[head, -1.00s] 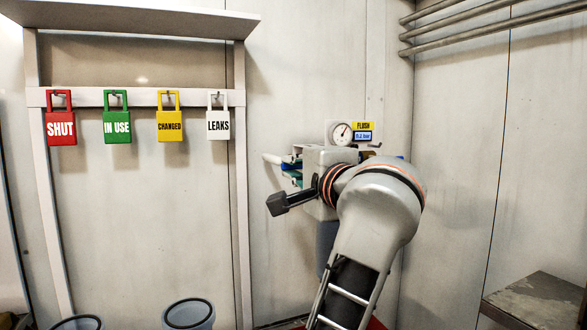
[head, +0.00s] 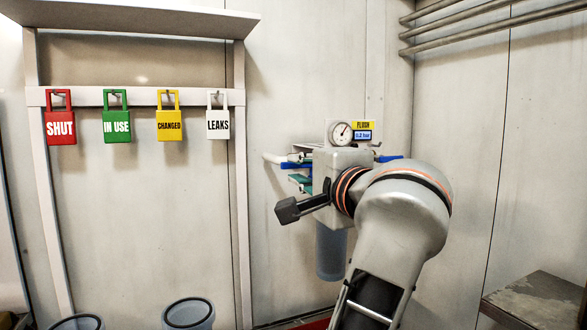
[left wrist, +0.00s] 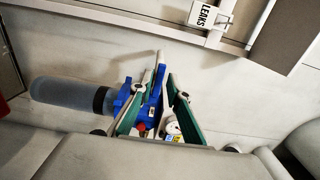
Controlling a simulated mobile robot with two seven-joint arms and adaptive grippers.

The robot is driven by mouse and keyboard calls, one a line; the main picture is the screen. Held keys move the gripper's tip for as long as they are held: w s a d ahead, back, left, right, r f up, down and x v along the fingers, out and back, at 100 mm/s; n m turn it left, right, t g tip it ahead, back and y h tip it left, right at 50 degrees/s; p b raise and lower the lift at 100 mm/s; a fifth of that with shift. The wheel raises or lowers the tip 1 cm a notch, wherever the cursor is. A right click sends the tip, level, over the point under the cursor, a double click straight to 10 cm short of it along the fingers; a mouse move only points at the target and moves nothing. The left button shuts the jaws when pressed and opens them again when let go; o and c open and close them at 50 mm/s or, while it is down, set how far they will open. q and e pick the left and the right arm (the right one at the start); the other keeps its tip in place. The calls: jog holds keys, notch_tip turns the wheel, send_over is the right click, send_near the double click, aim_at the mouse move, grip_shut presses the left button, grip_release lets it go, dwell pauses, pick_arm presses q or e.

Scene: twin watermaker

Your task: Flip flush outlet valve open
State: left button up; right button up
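A blue lever (left wrist: 156,98), apparently the flush outlet valve's handle, lies between the fingers of my left gripper (left wrist: 159,76) in the left wrist view. The fingers have green inner pads, and a gap shows between them. I cannot tell whether either pad touches the lever. The valve body is hidden behind the gripper. A round gauge (head: 341,133) sits above, beside a yellow FLUSH label (head: 363,126). My right gripper is out of view.
A clear filter bowl (head: 331,252) hangs below the gripper. A white pipe end (head: 273,158) sticks out at left. Another blue part (head: 389,157) shows at right. Tags hang on a rail at left, including LEAKS (head: 218,125). The wall between is clear.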

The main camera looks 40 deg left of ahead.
pick_arm(q)
jog(key=v, duration=0.9)
jog(key=shift+a, duration=0.1)
